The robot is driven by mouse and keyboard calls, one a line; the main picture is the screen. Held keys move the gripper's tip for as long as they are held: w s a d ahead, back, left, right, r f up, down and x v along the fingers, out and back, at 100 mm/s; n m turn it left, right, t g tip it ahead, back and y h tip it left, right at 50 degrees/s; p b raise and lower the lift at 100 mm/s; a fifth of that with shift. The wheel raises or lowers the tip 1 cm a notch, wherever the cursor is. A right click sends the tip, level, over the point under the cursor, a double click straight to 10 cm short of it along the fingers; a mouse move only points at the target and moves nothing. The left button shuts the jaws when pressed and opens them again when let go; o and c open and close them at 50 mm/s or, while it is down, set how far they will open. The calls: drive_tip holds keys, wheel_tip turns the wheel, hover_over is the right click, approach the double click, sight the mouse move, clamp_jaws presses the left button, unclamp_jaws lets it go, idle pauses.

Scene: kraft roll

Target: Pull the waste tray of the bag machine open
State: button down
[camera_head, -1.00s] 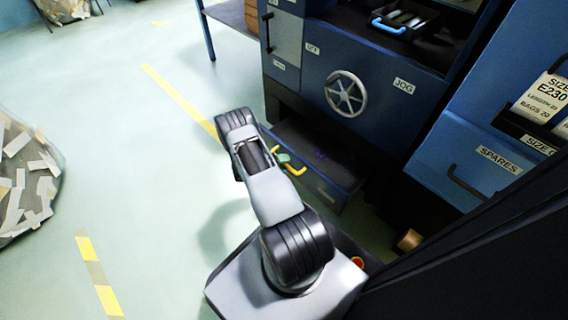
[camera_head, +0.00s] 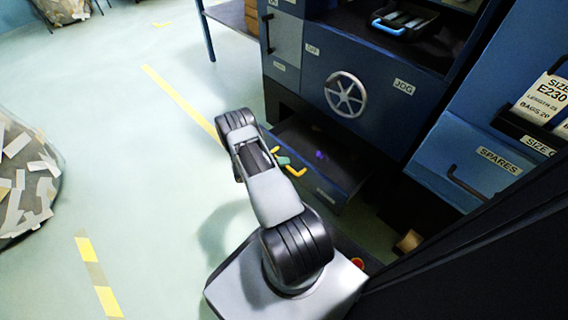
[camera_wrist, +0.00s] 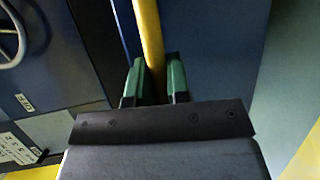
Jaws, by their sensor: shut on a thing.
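The waste tray (camera_head: 335,160) is a dark blue drawer low in the bag machine (camera_head: 375,105). It stands partly out, with its dark inside showing from above. Its yellow handle (camera_head: 297,172) is on the front face. My gripper (camera_head: 279,158) is at this handle, with part of it hidden behind my own arm. In the wrist view the yellow handle bar (camera_wrist: 151,35) runs between the two green fingers of my gripper (camera_wrist: 158,84), which are shut on it.
A handwheel (camera_head: 346,94) sits on the machine above the tray. A blue cabinet marked SPARES (camera_head: 470,165) stands to the right. A small brown roll (camera_head: 408,241) lies on the floor near it. A bin of paper scraps (camera_head: 25,180) is at the left. The floor between is clear.

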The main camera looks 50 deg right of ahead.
drive_tip(key=a, duration=0.9)
drive_tip(key=shift+w+p, duration=0.3)
drive_tip(key=shift+p, duration=0.05)
drive_tip(key=c, duration=1.1)
unclamp_jaws()
drive_tip(key=p+v, duration=0.3)
drive_tip(key=v, duration=1)
drive_tip(key=shift+w+a, duration=0.2)
drive_tip(key=shift+a, duration=0.2)
